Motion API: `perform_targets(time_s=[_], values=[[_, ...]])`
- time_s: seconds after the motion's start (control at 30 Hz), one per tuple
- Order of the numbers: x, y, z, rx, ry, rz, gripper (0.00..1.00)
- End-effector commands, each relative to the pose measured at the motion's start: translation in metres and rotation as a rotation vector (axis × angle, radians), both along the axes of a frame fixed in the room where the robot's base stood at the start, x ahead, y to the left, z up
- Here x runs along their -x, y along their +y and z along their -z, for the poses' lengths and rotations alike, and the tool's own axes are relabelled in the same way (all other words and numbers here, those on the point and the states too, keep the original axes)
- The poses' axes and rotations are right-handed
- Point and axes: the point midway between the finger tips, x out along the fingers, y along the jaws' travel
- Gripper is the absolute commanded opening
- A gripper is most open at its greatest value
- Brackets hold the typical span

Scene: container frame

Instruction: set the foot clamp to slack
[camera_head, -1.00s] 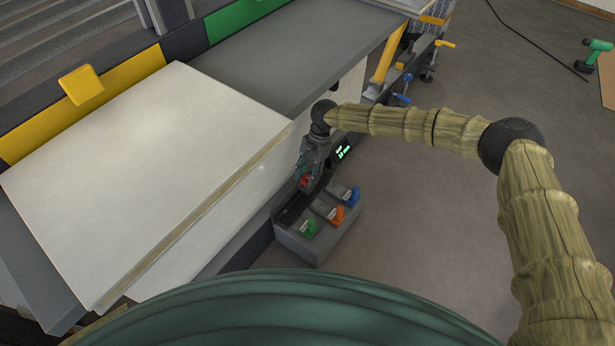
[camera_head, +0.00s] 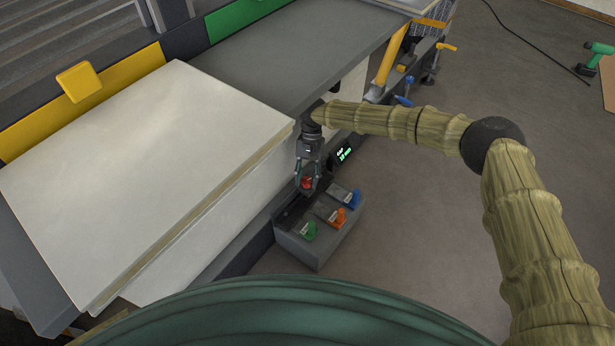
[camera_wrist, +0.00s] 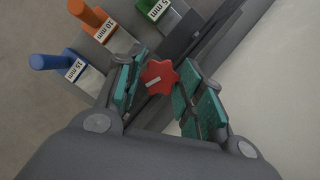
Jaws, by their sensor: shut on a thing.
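A red star-shaped knob (camera_head: 307,183) sits at the foot of the white panel, beside a dark rail. In the wrist view the red knob (camera_wrist: 160,77) lies between the teal finger pads and has a pale line across its top. I take it for the foot clamp's knob; no slack marking is readable. My gripper (camera_head: 306,184) points down from above and is shut on the knob. It also shows in the wrist view (camera_wrist: 163,87). The clamp body below the knob is mostly hidden.
A grey box (camera_head: 302,246) holds labelled blocks with green (camera_head: 310,231), orange (camera_head: 338,216) and blue (camera_head: 353,199) handles, close beside the gripper. A display with green text (camera_head: 344,154) is behind.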

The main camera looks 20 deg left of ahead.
Motion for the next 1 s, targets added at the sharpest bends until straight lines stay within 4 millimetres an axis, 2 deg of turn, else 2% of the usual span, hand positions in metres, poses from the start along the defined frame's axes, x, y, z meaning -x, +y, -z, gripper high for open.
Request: perform_targets(time_s=[0.27,0.3,0.4,0.77,0.87,1.0], values=[[0.000,0.000,0.000,-0.001,-0.001,0.001,0.14],[0.000,0.000,0.000,-0.001,-0.001,0.001,0.43],[0.000,0.000,0.000,-0.001,-0.001,0.001,0.59],[0.000,0.000,-0.002,-0.001,-0.001,0.001,0.59],[-0.001,0.000,-0.010,-0.001,-0.002,0.001,0.59],[0.000,0.000,-0.030,0.000,-0.002,0.000,0.59]])
